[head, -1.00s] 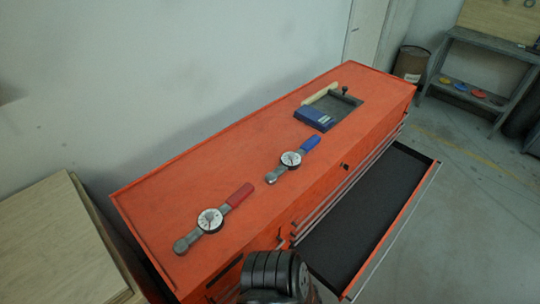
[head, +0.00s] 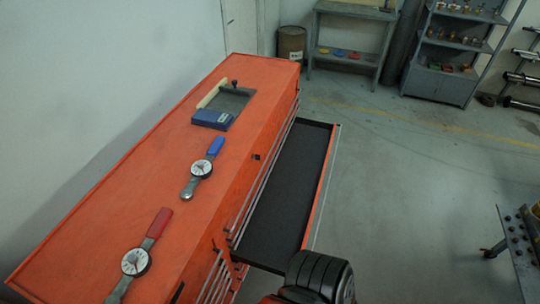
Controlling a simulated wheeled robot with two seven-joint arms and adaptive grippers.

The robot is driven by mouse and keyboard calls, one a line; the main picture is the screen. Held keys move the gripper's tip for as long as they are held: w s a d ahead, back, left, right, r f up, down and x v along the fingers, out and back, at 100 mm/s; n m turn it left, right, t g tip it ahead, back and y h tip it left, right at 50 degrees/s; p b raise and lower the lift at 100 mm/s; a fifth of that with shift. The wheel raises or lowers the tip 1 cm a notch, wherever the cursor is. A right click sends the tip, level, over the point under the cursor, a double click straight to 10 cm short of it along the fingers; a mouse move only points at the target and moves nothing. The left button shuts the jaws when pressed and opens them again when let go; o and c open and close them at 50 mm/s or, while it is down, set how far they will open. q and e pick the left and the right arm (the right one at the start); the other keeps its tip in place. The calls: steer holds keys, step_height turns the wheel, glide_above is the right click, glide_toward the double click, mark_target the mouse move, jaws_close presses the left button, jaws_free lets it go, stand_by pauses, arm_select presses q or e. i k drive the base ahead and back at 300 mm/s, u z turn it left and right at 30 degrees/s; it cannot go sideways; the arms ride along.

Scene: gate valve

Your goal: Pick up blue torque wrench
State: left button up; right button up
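The blue torque wrench (head: 201,169) lies on top of the orange tool cabinet (head: 150,178). It has a blue handle, a round white dial and a grey metal head pointing toward the lower left. A similar wrench with a red handle (head: 137,262) lies nearer, partly cut off by the bottom edge. Both wrenches rest flat and untouched. A black ribbed part of my arm (head: 320,277) shows at the bottom, right of the cabinet. Neither gripper's fingertips are in view.
A blue box and dark tray (head: 213,118) with a pale stick sit farther back on the cabinet. An open, empty black-lined drawer (head: 286,190) juts out to the right. A rusty drum (head: 291,44), a bench and shelves stand at the back. Floor to the right is mostly clear.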

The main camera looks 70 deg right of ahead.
mark_target(187, 194)
steer(key=z, duration=2.05)
